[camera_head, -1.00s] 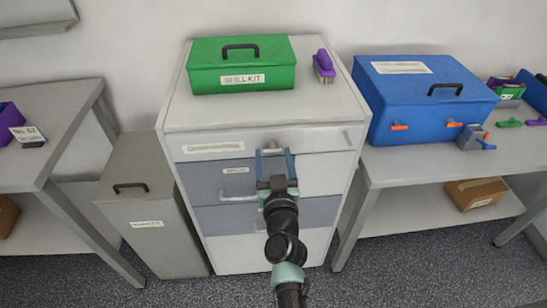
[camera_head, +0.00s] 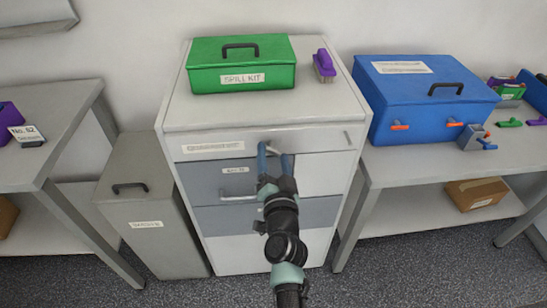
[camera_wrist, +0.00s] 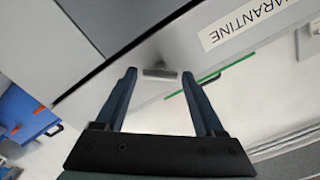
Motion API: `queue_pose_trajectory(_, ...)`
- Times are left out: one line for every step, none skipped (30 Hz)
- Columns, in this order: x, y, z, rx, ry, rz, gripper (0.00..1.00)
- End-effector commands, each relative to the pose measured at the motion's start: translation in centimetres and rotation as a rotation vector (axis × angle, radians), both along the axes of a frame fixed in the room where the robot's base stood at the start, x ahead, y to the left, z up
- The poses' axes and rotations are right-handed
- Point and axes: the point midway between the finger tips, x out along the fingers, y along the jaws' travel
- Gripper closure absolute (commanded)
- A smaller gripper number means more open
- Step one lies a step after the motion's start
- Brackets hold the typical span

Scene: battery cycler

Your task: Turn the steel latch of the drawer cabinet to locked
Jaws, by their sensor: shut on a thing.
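The drawer cabinet (camera_head: 185,115) stands in the middle of the head view, with a pale top drawer front over grey drawers. In the wrist view, the handle (camera_wrist: 160,73) shows between the fingertips (camera_wrist: 159,73). The jaws are shut on it. I cannot tell whether the top drawer is fully closed.
A blue box (camera_head: 425,100) is on the right bench, close to the cabinet. A grey bin (camera_head: 150,210) stands on the left. A quarantine label (camera_wrist: 255,22) shows in the wrist view.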

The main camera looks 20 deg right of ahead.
Motion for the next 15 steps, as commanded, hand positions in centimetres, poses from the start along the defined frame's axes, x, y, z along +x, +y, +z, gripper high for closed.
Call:
queue_pose_trajectory(0.00, 0.07, -0.06, 0.045, -0.012, 0.001, 0.85)
queue_pose_trajectory(0.00, 0.07, -0.07, 0.072, -0.020, 0.001, 0.85)
queue_pose_trajectory(-0.01, 0.05, -0.06, 0.110, -0.031, 0.001, 0.85)
queue_pose_trajectory(-0.01, 0.03, -0.07, 0.137, -0.039, 0.001, 0.85)
queue_pose_trajectory(-0.02, 0.02, -0.07, 0.164, -0.046, 0.000, 0.85)
queue_pose_trajectory(-0.01, 0.02, -0.07, 0.201, -0.057, 0.001, 0.85)
queue_pose_trajectory(-0.01, 0.05, -0.07, 0.228, -0.065, 0.001, 0.85)
queue_pose_trajectory(0.00, 0.06, -0.07, 0.255, -0.072, 0.001, 0.85)
queue_pose_trajectory(0.00, 0.07, -0.07, 0.292, -0.082, 0.001, 0.85)
queue_pose_trajectory(0.00, 0.06, -0.07, 0.319, -0.090, 0.001, 0.85)
queue_pose_trajectory(-0.01, 0.05, -0.07, 0.347, -0.098, 0.001, 0.85)
queue_pose_trajectory(-0.01, 0.04, -0.08, 0.384, -0.108, 0.001, 0.85)
queue_pose_trajectory(-0.01, 0.04, -0.08, 0.411, -0.116, 0.001, 0.85)
queue_pose_trajectory(-0.01, 0.04, -0.08, 0.438, -0.124, 0.001, 0.85)
queue_pose_trajectory(-0.01, 0.05, -0.08, 0.473, -0.134, 0.001, 0.85)
